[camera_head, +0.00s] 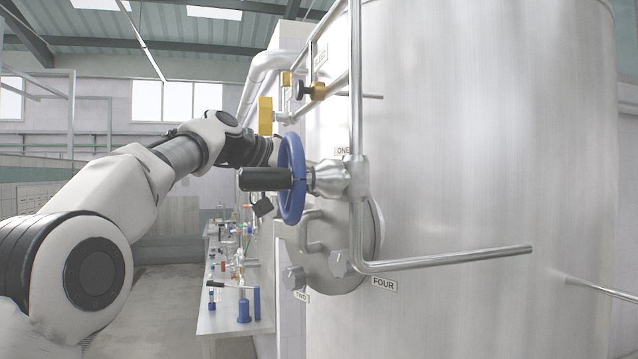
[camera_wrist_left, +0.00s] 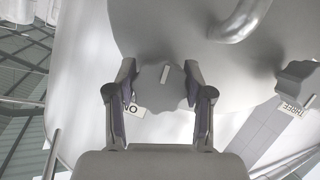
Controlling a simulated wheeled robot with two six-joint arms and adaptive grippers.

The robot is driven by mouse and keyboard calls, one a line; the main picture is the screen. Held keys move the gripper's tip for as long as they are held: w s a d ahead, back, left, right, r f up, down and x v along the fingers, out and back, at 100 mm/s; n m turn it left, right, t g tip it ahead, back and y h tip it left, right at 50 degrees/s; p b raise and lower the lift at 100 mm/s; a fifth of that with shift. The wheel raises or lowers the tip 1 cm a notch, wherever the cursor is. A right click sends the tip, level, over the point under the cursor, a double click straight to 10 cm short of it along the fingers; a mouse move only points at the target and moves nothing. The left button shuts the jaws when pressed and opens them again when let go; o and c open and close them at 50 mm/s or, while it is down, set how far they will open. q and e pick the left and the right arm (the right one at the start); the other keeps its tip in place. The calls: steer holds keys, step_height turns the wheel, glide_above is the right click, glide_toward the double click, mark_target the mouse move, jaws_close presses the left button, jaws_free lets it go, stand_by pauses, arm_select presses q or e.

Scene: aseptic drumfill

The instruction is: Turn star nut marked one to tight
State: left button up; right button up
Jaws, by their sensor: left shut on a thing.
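In the left wrist view, a grey lobed star nut (camera_wrist_left: 157,92) with a small pale mark sits near the door's edge. My left gripper (camera_wrist_left: 162,84) is shut on it, one finger on each side. A label (camera_wrist_left: 132,109) beside it shows "ON", the rest hidden by a finger. In the head view, my left arm reaches in from the left, and its gripper and this nut are hidden behind the blue handwheel. My right gripper is not in view.
The blue handwheel (camera_head: 292,179) and a bent steel pipe (camera_head: 450,259) stand before the round door (camera_head: 366,245). A bench (camera_head: 232,319) with small items stands behind.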

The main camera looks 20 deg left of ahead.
arm_select(q)
steer(key=shift+r+m, duration=0.15)
steer(key=shift+m, duration=0.25)
stand_by(0.3)
steer(key=o, duration=1.1)
steer(key=shift+o, duration=0.3)
steer(key=shift+w, duration=0.15)
steer(key=v, duration=1.1)
steer(key=shift+s, duration=0.35)
steer(key=shift+s+r, duration=0.1)
